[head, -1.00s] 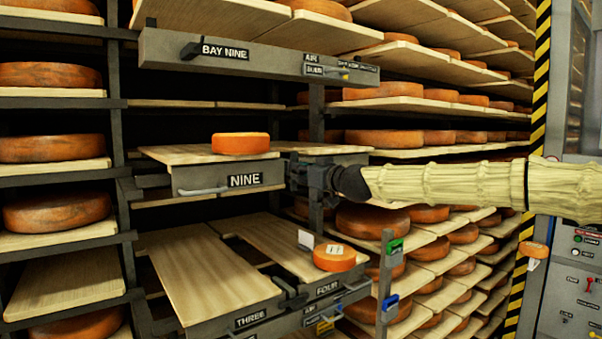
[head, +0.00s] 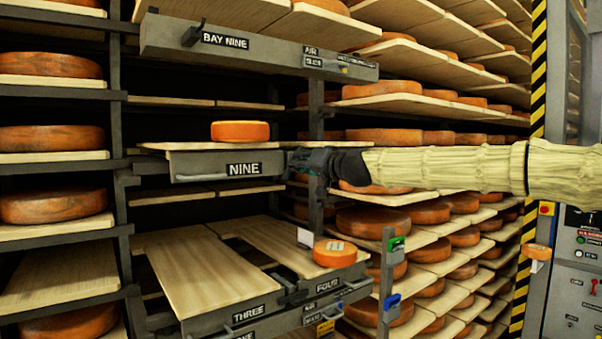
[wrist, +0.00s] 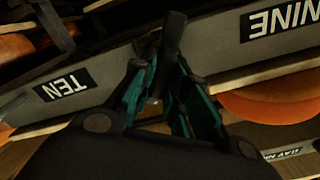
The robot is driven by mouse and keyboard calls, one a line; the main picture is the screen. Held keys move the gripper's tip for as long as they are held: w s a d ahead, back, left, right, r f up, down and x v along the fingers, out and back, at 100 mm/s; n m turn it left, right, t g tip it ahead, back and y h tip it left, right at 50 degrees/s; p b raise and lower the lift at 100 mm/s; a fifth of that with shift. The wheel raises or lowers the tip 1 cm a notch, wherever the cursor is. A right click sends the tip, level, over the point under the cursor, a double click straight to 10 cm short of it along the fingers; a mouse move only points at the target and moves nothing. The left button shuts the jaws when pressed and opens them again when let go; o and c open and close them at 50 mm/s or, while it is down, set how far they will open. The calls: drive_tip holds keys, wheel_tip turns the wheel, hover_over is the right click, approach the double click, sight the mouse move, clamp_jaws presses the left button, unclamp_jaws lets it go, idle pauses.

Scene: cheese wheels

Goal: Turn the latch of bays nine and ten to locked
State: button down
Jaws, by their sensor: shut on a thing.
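A dark latch bar (wrist: 173,36) stands between the front marked NINE (wrist: 285,25) and the front marked TEN (wrist: 65,85) in the wrist view. My gripper (wrist: 163,62) is shut on this bar, with its teal fingers on either side. In the head view, my gripper (head: 303,161) is at the right end of the front marked NINE (head: 243,168), and my sleeve covers the front of bay ten. The latch cannot be made out there, and its locked or unlocked position is not readable.
An orange cheese wheel (head: 240,131) lies on the board above NINE. Below, boards marked THREE (head: 248,315) and FOUR (head: 327,285) jut out, with a tagged cheese (head: 335,253) on the right one. A bay nine control rail (head: 250,52) hangs above. Loaded cheese shelves line the right.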

drive_tip(key=m+b, duration=0.1)
drive_tip(key=m, duration=0.1)
drive_tip(key=m+b, duration=0.1)
drive_tip(key=m, duration=0.2)
drive_tip(key=shift+w+d+f+m+b, duration=0.1)
drive_tip(key=shift+d+f+m+b, duration=0.05)
drive_tip(key=shift+m+b, duration=0.15)
drive_tip(key=m+b, duration=0.1)
drive_tip(key=m, duration=0.4)
drive_tip(key=shift+m, duration=0.3)
drive_tip(key=c, duration=1.4)
unclamp_jaws()
drive_tip(key=shift+d, duration=0.1)
drive_tip(key=v, duration=1.2)
